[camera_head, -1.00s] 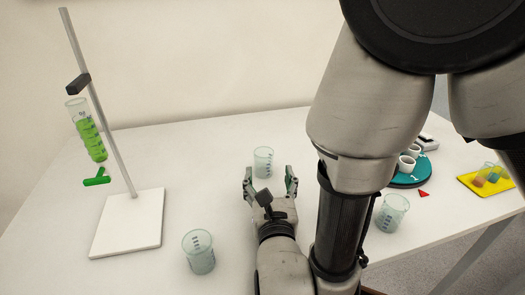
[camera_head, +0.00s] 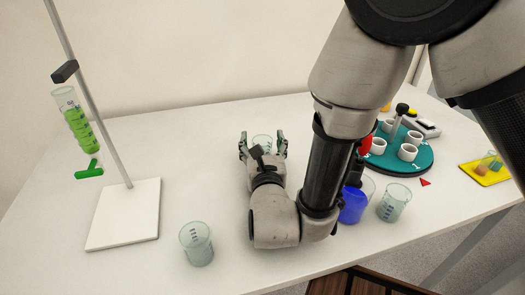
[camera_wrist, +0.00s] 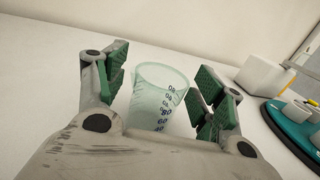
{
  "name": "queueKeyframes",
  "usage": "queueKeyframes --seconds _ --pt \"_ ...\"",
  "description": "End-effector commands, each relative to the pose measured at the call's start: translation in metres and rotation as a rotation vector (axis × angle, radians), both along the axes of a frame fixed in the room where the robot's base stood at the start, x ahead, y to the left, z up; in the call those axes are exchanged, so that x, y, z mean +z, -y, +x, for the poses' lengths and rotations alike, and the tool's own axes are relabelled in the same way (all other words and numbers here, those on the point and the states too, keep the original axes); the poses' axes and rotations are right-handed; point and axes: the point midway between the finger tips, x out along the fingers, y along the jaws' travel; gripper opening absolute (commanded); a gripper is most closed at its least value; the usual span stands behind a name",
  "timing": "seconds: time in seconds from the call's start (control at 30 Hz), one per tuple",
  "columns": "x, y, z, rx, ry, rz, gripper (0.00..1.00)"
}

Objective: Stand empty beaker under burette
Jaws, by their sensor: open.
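An empty clear beaker (camera_wrist: 158,97) with dark markings stands upright on the table between the fingers of my gripper (camera_wrist: 160,92) in the wrist view. The gripper is open, with a gap between the beaker and the right finger. In the head view the same beaker (camera_head: 262,141) is mostly hidden behind my gripper (camera_head: 263,143). The burette (camera_head: 77,125), holding green liquid and with a green tap (camera_head: 90,172), hangs from a stand at left. The stand's white base plate (camera_head: 124,214) is bare.
Another empty beaker (camera_head: 197,244) stands front left, and one (camera_head: 394,203) at right beside a container of blue liquid (camera_head: 352,206). A teal round rack (camera_head: 385,160) with white cups and a yellow tray (camera_head: 487,173) are at right. Table between stand and gripper is clear.

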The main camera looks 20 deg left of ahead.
Motion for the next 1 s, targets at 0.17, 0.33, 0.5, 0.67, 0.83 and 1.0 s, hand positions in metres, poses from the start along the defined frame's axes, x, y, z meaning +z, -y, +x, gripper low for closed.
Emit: queueKeyframes --seconds 0.17,0.33,0.5,0.67,0.83,1.0 --pt "0.0 0.0 0.0 0.0 0.0 0.0 0.54" --pt "0.0 0.0 0.0 0.0 0.0 0.0 0.23" --pt "0.0 0.0 0.0 0.0 0.001 0.0 0.17" --pt "0.001 0.0 0.0 0.0 0.0 0.001 0.16" --pt "0.014 0.0 0.0 0.0 0.001 0.003 0.16" --pt "0.042 0.0 -0.001 0.0 0.002 0.005 0.16"
